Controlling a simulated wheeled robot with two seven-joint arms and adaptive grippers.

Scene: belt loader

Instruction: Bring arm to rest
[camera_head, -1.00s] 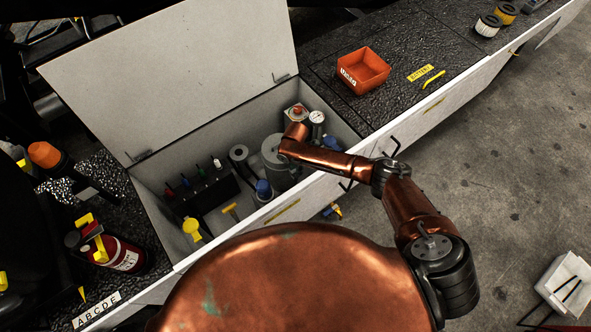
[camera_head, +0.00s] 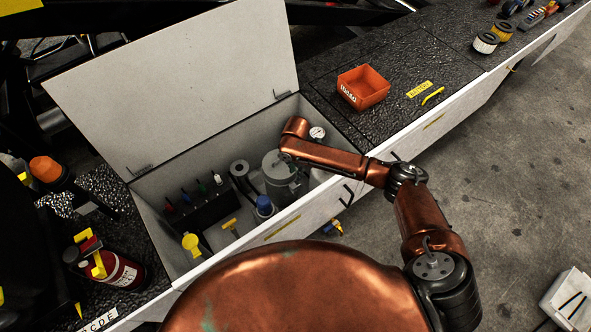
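My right arm (camera_head: 335,158), copper with black joints, comes in from the lower right and reaches over the front wall of the open white storage box (camera_head: 316,208). Its far end (camera_head: 296,127) is above the back right part of the box, over a grey canister (camera_head: 280,180). The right gripper's fingers cannot be made out; the arm's end hides that area, so I cannot tell whether they are open or hold anything. My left arm and gripper are not in view.
The raised lid (camera_head: 180,85) stands behind the box. Inside are a gauge (camera_head: 317,133), a blue-capped container (camera_head: 264,206) and several screwdrivers. An orange bin (camera_head: 363,87) is on the right worktop; a red extinguisher (camera_head: 118,270) is at left.

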